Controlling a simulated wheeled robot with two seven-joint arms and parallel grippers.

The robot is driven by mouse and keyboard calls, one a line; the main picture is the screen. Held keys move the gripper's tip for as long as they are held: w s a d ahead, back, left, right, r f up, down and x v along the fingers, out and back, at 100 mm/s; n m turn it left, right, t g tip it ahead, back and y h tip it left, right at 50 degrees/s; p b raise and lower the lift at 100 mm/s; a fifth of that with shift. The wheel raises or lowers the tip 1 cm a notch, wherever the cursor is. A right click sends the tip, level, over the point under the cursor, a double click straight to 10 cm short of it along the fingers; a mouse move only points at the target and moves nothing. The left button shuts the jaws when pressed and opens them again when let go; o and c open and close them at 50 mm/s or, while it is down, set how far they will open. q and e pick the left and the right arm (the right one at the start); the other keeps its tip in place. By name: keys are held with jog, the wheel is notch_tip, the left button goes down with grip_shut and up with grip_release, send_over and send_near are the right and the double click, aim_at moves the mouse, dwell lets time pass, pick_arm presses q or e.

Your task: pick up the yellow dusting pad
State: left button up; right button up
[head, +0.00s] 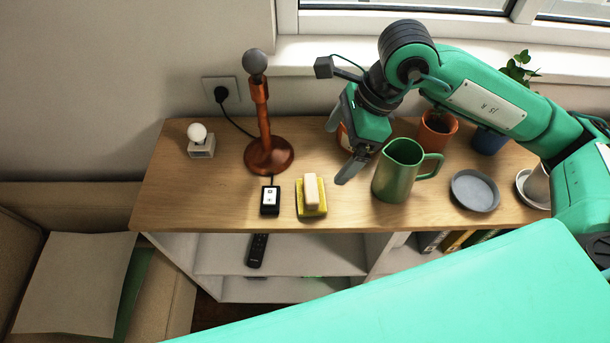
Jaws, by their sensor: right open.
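The yellow dusting pad (313,212) lies flat on the wooden top of a low shelf unit, near its front edge. A pale beige block (311,189) rests on the pad and covers its middle, so mostly the pad's yellow edges show. My right gripper (341,150) is open above the shelf top, behind and a little right of the pad. It points down and left, apart from the pad. My left gripper is not in view.
A small black device (270,199) stands just left of the pad. A copper lamp stand (266,150) is behind it, with a bulb on a block (200,143) further left. A green pitcher (398,172), grey dish (475,191) and orange pot (436,131) stand to the right.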

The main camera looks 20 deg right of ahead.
send_over(313, 187)
jog(key=d, duration=0.2)
notch_tip(313, 187, down, 6)
jog(key=shift+f+p, duration=0.25)
jog(key=shift+p, duration=0.1)
jog(key=shift+w+a+f, duration=0.1)
jog(key=shift+a+f, duration=0.05)
jog(key=shift+f, duration=0.2)
jog(key=shift+a+f+p, duration=0.2)
jog(key=shift+f+p, duration=0.1)
jog(key=shift+f, duration=0.15)
jog(key=p+x, duration=0.1)
jog(key=x, duration=0.3)
jog(key=shift+s+f, duration=0.2)
jog(key=shift+s, duration=0.05)
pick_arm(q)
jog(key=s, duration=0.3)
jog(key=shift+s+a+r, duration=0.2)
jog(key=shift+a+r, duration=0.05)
pick_arm(e)
jog(key=shift+c, duration=0.4)
jog(key=c, duration=0.8)
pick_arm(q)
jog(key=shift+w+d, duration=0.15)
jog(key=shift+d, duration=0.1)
pick_arm(e)
jog(key=shift+c, duration=0.2)
jog(key=shift+r, duration=0.1)
